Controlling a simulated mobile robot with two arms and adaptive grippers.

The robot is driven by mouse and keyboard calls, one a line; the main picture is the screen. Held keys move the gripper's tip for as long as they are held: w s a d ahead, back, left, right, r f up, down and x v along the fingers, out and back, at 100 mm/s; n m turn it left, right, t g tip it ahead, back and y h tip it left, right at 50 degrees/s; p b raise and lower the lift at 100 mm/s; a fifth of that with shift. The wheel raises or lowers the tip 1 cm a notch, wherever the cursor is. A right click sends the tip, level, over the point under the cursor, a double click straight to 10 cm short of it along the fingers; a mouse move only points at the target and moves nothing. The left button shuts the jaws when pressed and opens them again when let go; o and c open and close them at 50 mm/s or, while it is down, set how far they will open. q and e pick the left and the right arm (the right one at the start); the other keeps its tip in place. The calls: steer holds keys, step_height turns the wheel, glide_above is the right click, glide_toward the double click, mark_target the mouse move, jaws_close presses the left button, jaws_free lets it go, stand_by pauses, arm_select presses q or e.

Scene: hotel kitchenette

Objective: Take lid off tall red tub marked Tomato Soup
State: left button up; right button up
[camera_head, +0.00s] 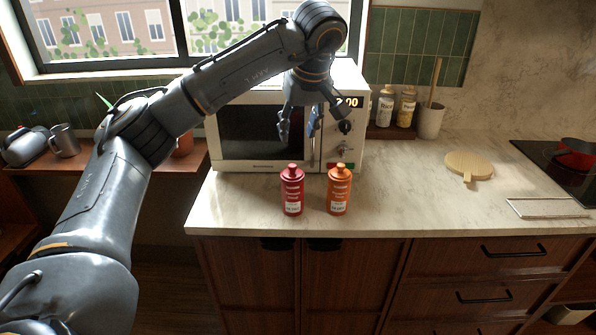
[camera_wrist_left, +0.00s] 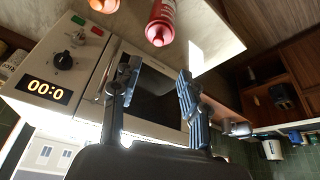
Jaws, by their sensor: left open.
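The tall red tub (camera_head: 292,195) stands upright near the front edge of the counter, its red knobbed lid (camera_head: 292,170) on top. Its label is too small to read. In the left wrist view the red tub (camera_wrist_left: 162,14) shows at the top, lid (camera_wrist_left: 158,36) toward my gripper. My left gripper (camera_head: 299,138) is open and empty, above and behind the tub, in front of the microwave. Its two fingers (camera_wrist_left: 158,76) also show in the left wrist view, apart from the tub. My right gripper is not in view.
A similar orange tub (camera_head: 339,195) stands close to the right of the red one. The microwave (camera_head: 225,165) is right behind both. Bottles (camera_head: 386,106) and a utensil crock (camera_head: 430,121) stand at the back. The counter is clear to the right, up to a round board (camera_head: 469,164).

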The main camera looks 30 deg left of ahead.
arm_select(q)
glide_above(293, 166)
steer(key=s+d, duration=0.2)
steer(key=f, duration=0.6)
steer(key=shift+w+a+f+p, duration=0.2)
steer(key=shift+f+p, duration=0.05)
steer(key=shift+p, duration=0.15)
steer(key=shift+w+a+f+p, duration=0.15)
steer(key=shift+f+p, duration=0.15)
steer(key=shift+f, duration=0.3)
steer(key=p+x, duration=0.1)
steer(key=x, duration=0.3)
steer(key=shift+f, duration=0.1)
steer(key=shift+c, duration=0.7)
steer(key=c, duration=0.7)
